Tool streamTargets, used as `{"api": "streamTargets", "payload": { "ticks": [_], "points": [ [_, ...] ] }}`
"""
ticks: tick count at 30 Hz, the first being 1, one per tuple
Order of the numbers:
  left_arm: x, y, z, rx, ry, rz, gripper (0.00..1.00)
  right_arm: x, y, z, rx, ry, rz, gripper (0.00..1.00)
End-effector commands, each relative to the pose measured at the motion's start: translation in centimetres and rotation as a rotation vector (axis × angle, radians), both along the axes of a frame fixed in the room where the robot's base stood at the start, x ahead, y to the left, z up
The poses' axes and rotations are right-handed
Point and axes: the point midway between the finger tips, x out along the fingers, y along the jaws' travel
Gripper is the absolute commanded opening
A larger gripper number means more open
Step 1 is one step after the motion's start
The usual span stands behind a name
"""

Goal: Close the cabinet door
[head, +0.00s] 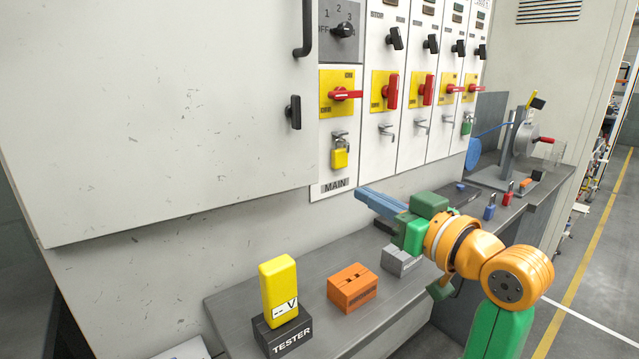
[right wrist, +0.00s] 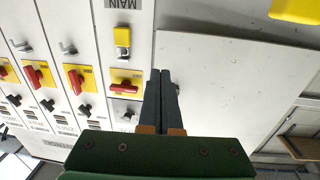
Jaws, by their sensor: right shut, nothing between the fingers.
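The large light-grey cabinet door (head: 160,110) fills the left of the head view, with a black bar handle (head: 303,28) and a black latch (head: 294,112) near its right edge. It looks about flush with the cabinet front, but I cannot tell if it is fully latched. It also shows at the right of the right wrist view (right wrist: 225,90). My right gripper (head: 362,193) is shut and empty, below and right of the door's lower right corner, above the bench. Its fingers (right wrist: 161,72) point at the cabinet front. My left gripper is out of view.
Right of the door are switch panels with red handles (head: 391,91) and a yellow padlock (head: 339,153). The grey bench (head: 235,310) holds a yellow tester (head: 279,285), an orange block (head: 352,287), a grey block (head: 400,262), small padlocks and a metal stand (head: 512,150).

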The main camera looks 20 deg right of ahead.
Motion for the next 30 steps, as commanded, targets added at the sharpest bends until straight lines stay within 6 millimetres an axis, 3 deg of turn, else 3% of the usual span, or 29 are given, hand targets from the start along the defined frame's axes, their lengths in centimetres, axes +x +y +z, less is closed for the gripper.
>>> {"api": "streamTargets", "payload": {
  "ticks": [12, 18, 24, 30],
  "points": [
    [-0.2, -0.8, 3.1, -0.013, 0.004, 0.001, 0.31, 8.4, 2.4, 0.6, -0.004, 0.002, 0.002, 0.0],
    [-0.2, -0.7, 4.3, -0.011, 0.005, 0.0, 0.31, 11.6, 3.3, 0.5, -0.007, 0.001, 0.0, 0.0],
    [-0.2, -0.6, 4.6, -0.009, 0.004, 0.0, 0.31, 12.9, 3.6, 0.3, -0.009, -0.001, -0.001, 0.0],
    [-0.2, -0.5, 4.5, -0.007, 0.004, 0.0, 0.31, 12.9, 3.6, 0.2, -0.01, -0.003, -0.001, 0.0]
  ]
}}
